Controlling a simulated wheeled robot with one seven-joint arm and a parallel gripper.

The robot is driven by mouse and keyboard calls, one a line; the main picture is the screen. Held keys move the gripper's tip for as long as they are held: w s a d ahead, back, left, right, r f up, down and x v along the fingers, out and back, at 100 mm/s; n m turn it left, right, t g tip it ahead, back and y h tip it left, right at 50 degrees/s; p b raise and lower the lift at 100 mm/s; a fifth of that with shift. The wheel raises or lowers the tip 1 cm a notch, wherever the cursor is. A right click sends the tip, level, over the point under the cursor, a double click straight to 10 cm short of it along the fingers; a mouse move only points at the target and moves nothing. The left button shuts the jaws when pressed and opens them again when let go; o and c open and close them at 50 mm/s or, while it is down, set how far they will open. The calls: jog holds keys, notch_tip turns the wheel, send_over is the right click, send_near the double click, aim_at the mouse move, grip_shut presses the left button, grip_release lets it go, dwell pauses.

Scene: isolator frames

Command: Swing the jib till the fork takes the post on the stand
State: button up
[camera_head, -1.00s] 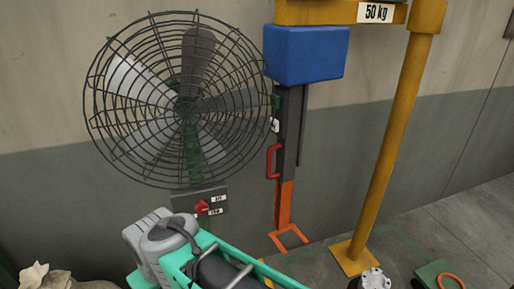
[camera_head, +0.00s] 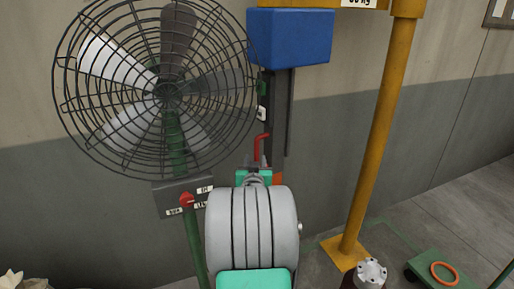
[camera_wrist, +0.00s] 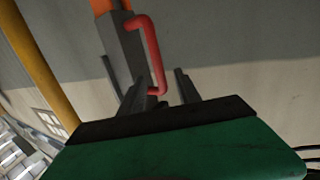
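The jib is a yellow column (camera_head: 375,140) with a beam and a blue box (camera_head: 290,37) hanging from it. A dark upright (camera_head: 280,110) below the box carries a red handle (camera_head: 262,148). The handle shows large in the wrist view (camera_wrist: 149,50). My gripper (camera_wrist: 160,88) is open, its two dark fingers apart, with one end of the handle appearing between them; contact cannot be told. In the head view my gripper (camera_head: 254,172) is just below the handle. An orange part (camera_head: 277,178) of the upright shows; the fork end is hidden behind my arm. I cannot identify the post or stand.
A caged fan (camera_head: 168,95) with a red-knobbed control box (camera_head: 187,199) stands close on the left. A round bolted grey top (camera_head: 370,271) stands near the column foot. A green wheeled base (camera_head: 447,277) with an orange ring (camera_head: 444,272) is at the lower right.

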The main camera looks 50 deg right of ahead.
aim_at(257, 146)
jog(key=shift+w+d+r+h, duration=0.15)
jog(key=shift+d+r+h, duration=0.45)
jog(key=shift+r, duration=0.35)
jog(key=p+x, duration=0.1)
jog(key=x, duration=0.6)
jog(key=shift+w+f, duration=0.1)
jog(key=shift+a+t, duration=0.1)
jog(key=shift+t, duration=0.2)
grip_shut()
